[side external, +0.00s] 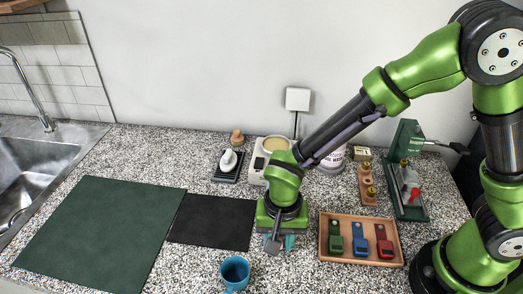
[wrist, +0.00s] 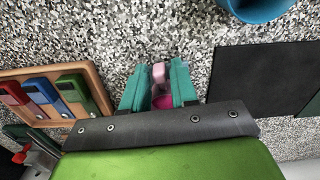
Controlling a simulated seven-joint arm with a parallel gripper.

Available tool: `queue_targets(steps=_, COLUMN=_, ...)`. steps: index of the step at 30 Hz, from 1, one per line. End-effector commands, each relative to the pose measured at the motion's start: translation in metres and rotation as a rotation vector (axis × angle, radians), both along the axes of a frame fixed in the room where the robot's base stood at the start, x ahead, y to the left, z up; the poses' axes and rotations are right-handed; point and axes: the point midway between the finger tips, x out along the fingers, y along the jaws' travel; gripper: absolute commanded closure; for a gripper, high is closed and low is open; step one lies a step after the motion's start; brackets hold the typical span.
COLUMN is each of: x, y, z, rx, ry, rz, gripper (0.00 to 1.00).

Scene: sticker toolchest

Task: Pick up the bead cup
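A blue cup (side external: 235,272) stands upright on the speckled counter near the front edge; I cannot make out its contents. It also shows, cut off, at the top right of the wrist view (wrist: 258,8). My gripper (side external: 279,243) points down, right of and behind the cup, apart from it. In the wrist view, its teal fingers (wrist: 158,85) stand apart. Something pink and magenta (wrist: 162,100) shows between them; I cannot tell what it is or whether it touches them.
A wooden tray (side external: 323,254) with green, blue and red tools lies right of my gripper. A black mat (side external: 210,222) and green mat (side external: 95,235) lie left. A scale-like device (side external: 257,170), a white tub (side external: 333,160) and a green press (side external: 406,180) stand behind.

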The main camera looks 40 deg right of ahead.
Motion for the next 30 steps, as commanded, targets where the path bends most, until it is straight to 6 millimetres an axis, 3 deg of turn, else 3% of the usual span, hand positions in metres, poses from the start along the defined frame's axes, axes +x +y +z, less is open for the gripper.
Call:
queue_targets(steps=1, x=0.0, y=0.0, z=0.0, rx=0.0, ry=0.0, rz=0.0, gripper=0.8)
queue_targets(steps=5, x=0.0, y=0.0, z=0.0, rx=0.0, ry=0.0, rz=0.0, gripper=1.0)
queue_targets(steps=19, x=0.0, y=0.0, z=0.007, rx=0.001, ry=-0.002, rz=0.001, gripper=1.0)
queue_targets(steps=25, x=-0.02, y=0.017, z=0.007, rx=0.0, ry=0.0, rz=0.007, gripper=1.0)
queue_targets(steps=30, x=-0.049, y=0.04, z=0.007, rx=0.0, ry=0.0, rz=0.01, gripper=1.0)
